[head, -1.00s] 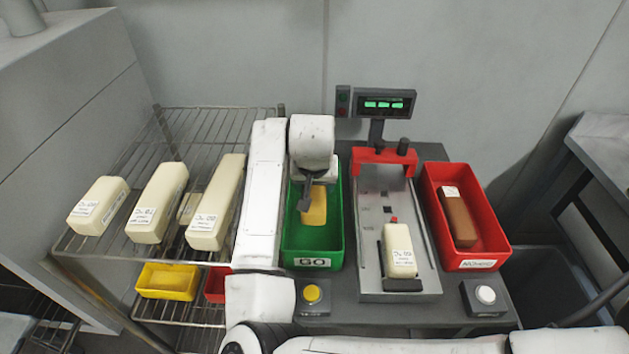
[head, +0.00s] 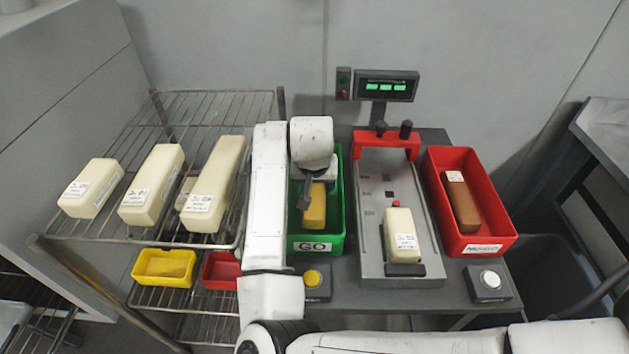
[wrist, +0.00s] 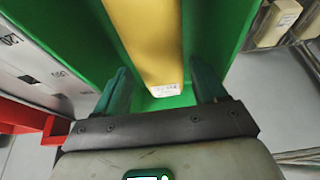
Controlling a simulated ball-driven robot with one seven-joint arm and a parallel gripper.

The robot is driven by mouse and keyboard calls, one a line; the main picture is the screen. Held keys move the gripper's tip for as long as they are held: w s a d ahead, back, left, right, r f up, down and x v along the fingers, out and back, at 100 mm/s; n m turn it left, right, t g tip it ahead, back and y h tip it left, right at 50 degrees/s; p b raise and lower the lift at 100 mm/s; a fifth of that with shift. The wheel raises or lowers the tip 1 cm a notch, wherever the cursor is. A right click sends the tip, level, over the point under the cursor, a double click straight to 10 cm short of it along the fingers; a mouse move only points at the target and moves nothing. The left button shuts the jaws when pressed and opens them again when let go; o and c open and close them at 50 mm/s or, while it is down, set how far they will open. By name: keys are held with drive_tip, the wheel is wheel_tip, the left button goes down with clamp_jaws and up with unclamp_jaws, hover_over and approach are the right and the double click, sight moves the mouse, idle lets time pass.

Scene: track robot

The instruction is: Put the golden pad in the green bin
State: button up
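The golden pad (head: 315,210) lies inside the green bin (head: 318,244), which is labelled GO. My gripper (head: 306,195) is over the bin, close to the pad, and my arm hides part of the bin's left side. In the wrist view, the two fingers of my gripper (wrist: 160,88) stand apart. The golden pad (wrist: 146,40) shows between and beyond them, with gaps on both sides. Its labelled end faces my gripper. The green bin's wall (wrist: 222,25) also shows there.
A scale (head: 372,268) holding a pale block (head: 402,236) stands right of the green bin. Beyond it, a red bin (head: 484,246) holds a brown block (head: 461,202). Several pale blocks lie on the wire rack (head: 190,108) at left, above a yellow tray (head: 163,270).

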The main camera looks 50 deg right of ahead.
drive_tip(key=o, duration=0.4)
drive_tip(key=shift+c, duration=0.2)
drive_tip(key=shift+r, duration=0.1)
drive_tip(key=v, duration=1)
drive_tip(key=shift+a+r, duration=0.15)
drive_tip(key=shift+r, duration=0.1)
